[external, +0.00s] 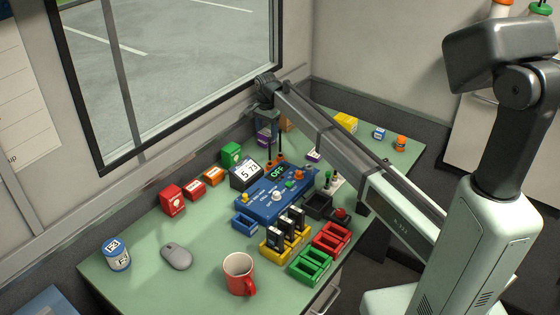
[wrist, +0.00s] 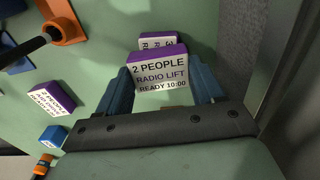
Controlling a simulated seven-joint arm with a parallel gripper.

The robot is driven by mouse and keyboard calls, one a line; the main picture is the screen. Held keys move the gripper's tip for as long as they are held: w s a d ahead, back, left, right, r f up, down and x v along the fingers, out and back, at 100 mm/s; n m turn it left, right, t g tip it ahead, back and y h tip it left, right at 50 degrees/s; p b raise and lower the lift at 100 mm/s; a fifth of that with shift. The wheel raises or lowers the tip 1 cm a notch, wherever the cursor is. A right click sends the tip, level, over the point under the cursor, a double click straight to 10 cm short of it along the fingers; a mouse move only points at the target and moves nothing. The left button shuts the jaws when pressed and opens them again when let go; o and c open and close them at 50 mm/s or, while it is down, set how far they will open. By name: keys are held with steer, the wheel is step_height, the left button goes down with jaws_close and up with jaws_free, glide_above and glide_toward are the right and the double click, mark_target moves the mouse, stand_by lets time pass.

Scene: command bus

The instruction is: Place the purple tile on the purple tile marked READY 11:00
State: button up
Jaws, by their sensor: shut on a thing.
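My gripper (wrist: 160,88) is shut on a purple tile with a white face (wrist: 160,70), which reads "2 PEOPLE RADIO LIFT READY 10:00". In the external view my gripper (external: 265,120) is above the back of the desk, with the held purple tile (external: 264,137) between its fingers. A second purple tile (wrist: 158,39) lies just beyond the held one, its text mostly hidden. A third purple tile (wrist: 53,101) lies to the left, its ready time not legible. One loose purple tile also shows in the external view (external: 314,155). I cannot tell which is marked READY 11:00.
A blue control console (external: 276,190) stands in front of my gripper. An orange bracket (wrist: 62,22) and dark rod (wrist: 26,47) are at the upper left of the wrist view. A blue block (wrist: 53,135) lies lower left. A yellow block (external: 346,122) stands at the back right.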

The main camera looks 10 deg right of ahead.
mark_target(267, 133)
steer(key=shift+f, duration=0.1)
steer(key=o, duration=1.1)
steer(key=shift+c, duration=0.2)
step_height(267, 133, up, 12)
